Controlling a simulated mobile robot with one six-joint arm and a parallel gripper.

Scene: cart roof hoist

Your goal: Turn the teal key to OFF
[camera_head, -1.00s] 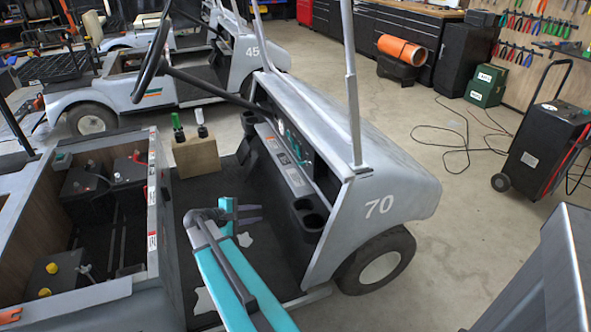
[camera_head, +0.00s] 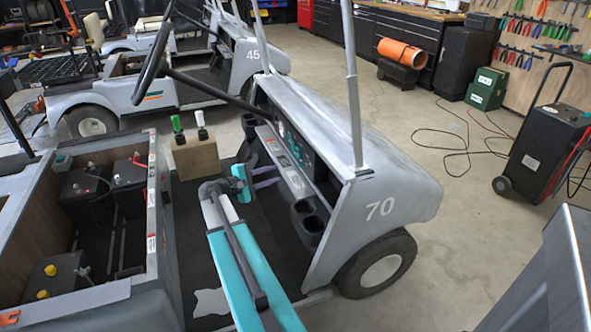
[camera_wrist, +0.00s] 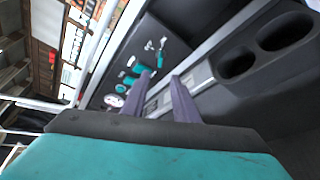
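The dash panel (camera_head: 315,160) of cart 70 carries small teal parts (camera_head: 293,143). In the wrist view several teal parts (camera_wrist: 131,79) show on the dark panel, near a white round dial (camera_wrist: 113,100). I cannot tell which of them is the teal key or read any OFF mark. My gripper (camera_head: 275,175) is inside the cart, its fingers pointing right at the dash. In the wrist view my gripper (camera_wrist: 160,78) is open, its two purple-grey fingers apart with nothing seen between them. The teal parts lie ahead of the fingertips, mostly to the left.
Two cup holders (camera_wrist: 262,48) sit right of the fingers in the wrist view. The steering wheel (camera_head: 153,55) and roof post (camera_head: 353,90) flank the dash. A wooden block (camera_head: 196,157) with green and white handles stands on the floor. An open battery bay (camera_head: 152,220) lies left.

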